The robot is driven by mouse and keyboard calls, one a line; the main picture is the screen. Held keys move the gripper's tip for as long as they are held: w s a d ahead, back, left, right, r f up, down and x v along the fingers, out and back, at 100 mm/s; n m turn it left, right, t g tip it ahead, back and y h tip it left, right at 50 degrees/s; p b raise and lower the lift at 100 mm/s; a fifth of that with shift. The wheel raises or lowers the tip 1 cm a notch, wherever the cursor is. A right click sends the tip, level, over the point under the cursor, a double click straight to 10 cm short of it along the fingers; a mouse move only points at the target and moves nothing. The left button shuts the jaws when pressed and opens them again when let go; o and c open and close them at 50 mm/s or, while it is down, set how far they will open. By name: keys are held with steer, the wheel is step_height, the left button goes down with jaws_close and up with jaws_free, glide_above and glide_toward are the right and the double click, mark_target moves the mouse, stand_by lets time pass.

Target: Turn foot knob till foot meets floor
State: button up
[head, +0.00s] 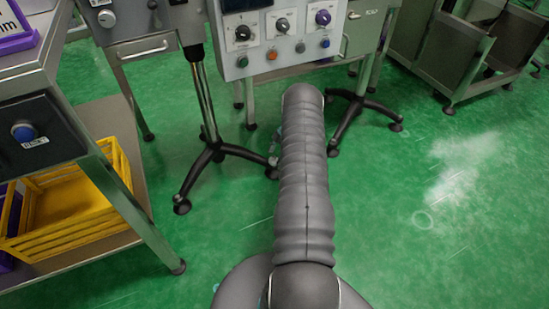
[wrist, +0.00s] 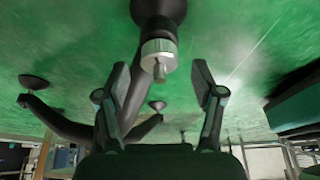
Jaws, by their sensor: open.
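The foot knob (wrist: 159,52) is a silvery, ridged cylinder with a short pin in the wrist view. It sits against a dark rounded foot (wrist: 158,10) at the top edge, partly cut off by the frame. My gripper (wrist: 161,70) is open, with one finger on each side of the knob and a visible gap to both; nothing is between the pads but the knob's pin end. I cannot tell how far the foot is from the floor. In the head view my arm hides the knob and most of the gripper.
Dark stand legs (wrist: 68,123) with other feet (wrist: 33,82) spread beyond the knob. In the head view, a control panel (head: 283,40) stands above, a tripod base (head: 216,152) to the left, and a yellow crate (head: 68,205) on a shelf. Green floor (head: 430,230) is clear at right.

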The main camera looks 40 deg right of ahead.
steer(key=shift+x, duration=0.95)
steer(key=c, duration=1.1)
steer(key=shift+c, duration=0.2)
